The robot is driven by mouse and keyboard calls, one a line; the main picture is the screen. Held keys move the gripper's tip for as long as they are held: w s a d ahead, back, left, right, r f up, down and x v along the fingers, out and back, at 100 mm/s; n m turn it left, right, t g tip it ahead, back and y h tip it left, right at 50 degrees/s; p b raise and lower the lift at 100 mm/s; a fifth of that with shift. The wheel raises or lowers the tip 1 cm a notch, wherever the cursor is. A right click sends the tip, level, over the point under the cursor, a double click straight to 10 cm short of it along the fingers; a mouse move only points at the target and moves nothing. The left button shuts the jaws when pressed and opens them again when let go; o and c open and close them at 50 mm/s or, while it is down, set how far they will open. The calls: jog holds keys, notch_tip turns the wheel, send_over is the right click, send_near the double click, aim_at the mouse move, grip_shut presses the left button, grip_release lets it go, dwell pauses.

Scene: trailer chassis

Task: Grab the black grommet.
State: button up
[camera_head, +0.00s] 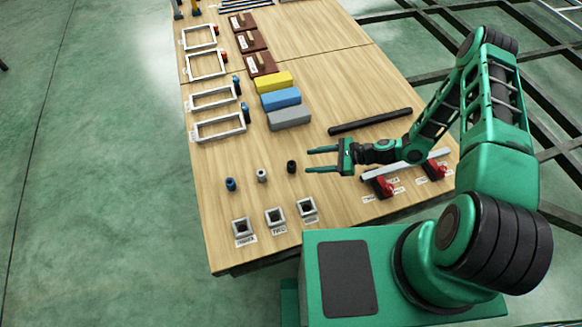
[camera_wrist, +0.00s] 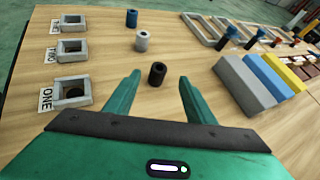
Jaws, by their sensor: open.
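The black grommet (camera_head: 291,167) is a small dark upright cylinder on the wooden table, at the right end of a row with a white grommet (camera_head: 262,175) and a blue grommet (camera_head: 230,184). In the wrist view the black grommet (camera_wrist: 157,73) stands ahead of my gripper, centred in line with the gap between the fingers. My gripper (camera_head: 308,160) is open and empty, with its fingers pointing left toward the black grommet. The fingers also show in the wrist view (camera_wrist: 160,82). They do not appear to touch the grommet.
Three square grey holders with labels (camera_head: 275,216) stand near the table's front edge. Yellow, blue and grey blocks (camera_head: 288,117) lie behind the grommets. A black rod (camera_head: 370,121) and red clamps (camera_head: 382,187) are to the right. Rectangular frames (camera_head: 218,127) line the left side.

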aim_at(283, 168)
jog(key=a+f+m, duration=0.1)
jog(key=a+f+m+t, duration=0.1)
jog(key=shift+s+a+f+m+y, duration=0.15)
jog(key=shift+a+f+m+y, duration=0.15)
jog(key=shift+a, duration=0.1)
jog(key=shift+w+x, duration=0.15)
jog(key=shift+x, duration=2.45)
jog(key=shift+w+x, duration=0.15)
jog(key=shift+x, duration=2.4)
jog(key=shift+r, duration=0.1)
jog(key=c, duration=1.2)
